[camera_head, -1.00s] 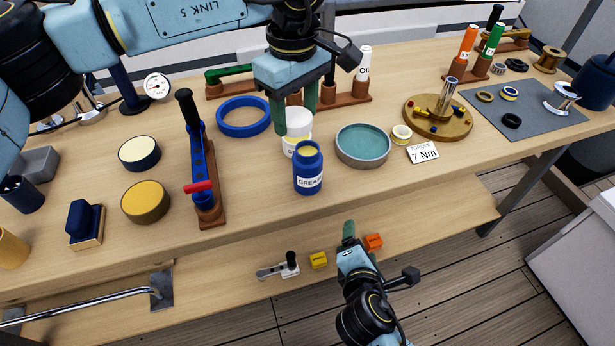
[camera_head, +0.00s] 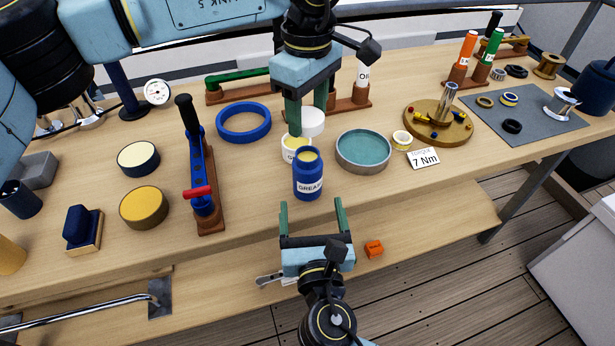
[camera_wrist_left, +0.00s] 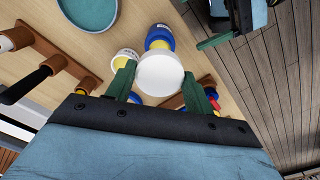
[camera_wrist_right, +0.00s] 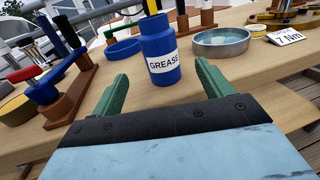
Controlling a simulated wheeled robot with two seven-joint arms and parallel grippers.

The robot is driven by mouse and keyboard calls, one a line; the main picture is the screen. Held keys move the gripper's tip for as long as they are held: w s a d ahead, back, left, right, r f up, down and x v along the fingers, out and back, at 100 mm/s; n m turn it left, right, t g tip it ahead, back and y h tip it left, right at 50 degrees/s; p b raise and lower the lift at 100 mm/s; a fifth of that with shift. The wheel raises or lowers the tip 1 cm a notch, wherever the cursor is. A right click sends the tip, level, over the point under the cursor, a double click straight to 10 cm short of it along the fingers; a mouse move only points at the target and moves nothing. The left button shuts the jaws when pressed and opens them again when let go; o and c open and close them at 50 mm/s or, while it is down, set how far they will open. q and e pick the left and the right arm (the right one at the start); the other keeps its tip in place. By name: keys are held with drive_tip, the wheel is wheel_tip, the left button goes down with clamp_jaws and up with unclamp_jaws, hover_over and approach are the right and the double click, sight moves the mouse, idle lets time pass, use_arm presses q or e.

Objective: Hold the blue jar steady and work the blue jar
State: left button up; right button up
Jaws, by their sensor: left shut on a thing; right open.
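The blue jar (camera_head: 308,176), labelled GREASE, stands upright near the bench's front edge, its top showing pale yellow. My left gripper (camera_head: 308,118) is shut on a white lid (camera_head: 312,121), held above and behind the blue jar; the lid also shows between its fingers in the left wrist view (camera_wrist_left: 160,74). A white pot (camera_head: 292,152) with a yellowish top stands just behind and left of the blue jar, partly hidden. My right gripper (camera_head: 311,203) is open and empty in front of the blue jar. In the right wrist view the jar (camera_wrist_right: 160,48) appears beyond and between its fingers, apart from them.
A teal-lined round tray (camera_head: 363,149) is close right of the jar. A blue ring (camera_head: 244,122) lies behind left. A torque card (camera_head: 423,158) lies right. The bench front has bare wood.

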drive_tip(key=w, duration=0.7)
drive_tip(key=w+a, duration=0.1)
drive_tip(key=w, duration=0.3)
drive_tip(key=shift+w, duration=0.35)
drive_tip(key=c, duration=1.5)
use_arm(q)
hover_over(309, 159)
drive_tip(key=shift+f, duration=2.5)
drive_tip(key=shift+f, duration=0.9)
drive_tip(key=shift+f, duration=0.55)
